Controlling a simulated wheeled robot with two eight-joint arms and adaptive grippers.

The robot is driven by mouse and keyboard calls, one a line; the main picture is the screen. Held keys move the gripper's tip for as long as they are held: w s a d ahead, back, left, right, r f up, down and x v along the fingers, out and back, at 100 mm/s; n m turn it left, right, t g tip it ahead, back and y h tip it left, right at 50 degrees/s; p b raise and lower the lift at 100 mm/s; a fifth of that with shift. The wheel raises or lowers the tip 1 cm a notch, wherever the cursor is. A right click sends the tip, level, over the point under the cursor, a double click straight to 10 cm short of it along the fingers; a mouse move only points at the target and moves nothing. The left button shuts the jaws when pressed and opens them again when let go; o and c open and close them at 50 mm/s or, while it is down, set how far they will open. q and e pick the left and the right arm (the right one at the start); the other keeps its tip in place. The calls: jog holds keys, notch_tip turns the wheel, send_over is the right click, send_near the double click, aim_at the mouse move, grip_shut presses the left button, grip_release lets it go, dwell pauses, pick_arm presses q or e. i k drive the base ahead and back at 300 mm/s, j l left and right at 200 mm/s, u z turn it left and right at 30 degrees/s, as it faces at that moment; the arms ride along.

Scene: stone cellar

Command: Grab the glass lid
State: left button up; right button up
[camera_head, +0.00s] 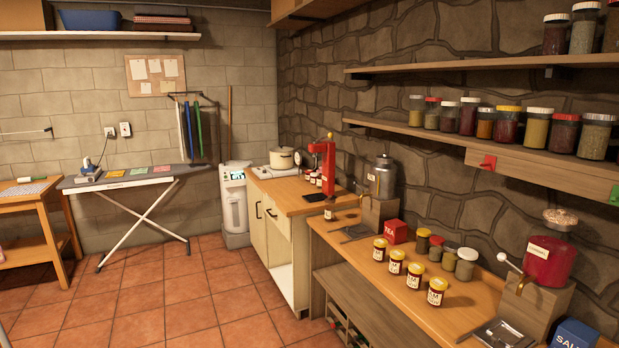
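A small cream pot (282,159) stands on a white hot plate (276,171) on the wooden-topped cabinet at the back, in the head view. A small dark knob-like spot shows at the pot's right side. It is too small to tell whether a glass lid lies on the pot or beside it, and I cannot make out a glass lid clearly anywhere else. Neither of my grippers is in view.
A red press (324,160) stands right of the pot, with small jars around its foot. The nearer counter (340,240) holds several jars, a dispenser (382,178) and a red grinder (549,261). An ironing board (130,178) stands at left. The tiled floor (165,300) is clear.

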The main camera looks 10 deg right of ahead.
aim_at(281, 148)
jog(key=i+j+u, duration=0.35)
jog(key=i, duration=0.9)
jog(key=i+u, duration=0.3)
jog(key=i, duration=2.1)
jog(key=i+j+z, duration=0.1)
jog(key=i, duration=1)
jog(key=i+z, duration=0.45)
jog(key=i+j+z, duration=0.25)
jog(key=z, duration=0.25)
jog(key=i+j+z, duration=0.7)
jog(key=j+z, duration=0.25)
jog(key=l, duration=0.1)
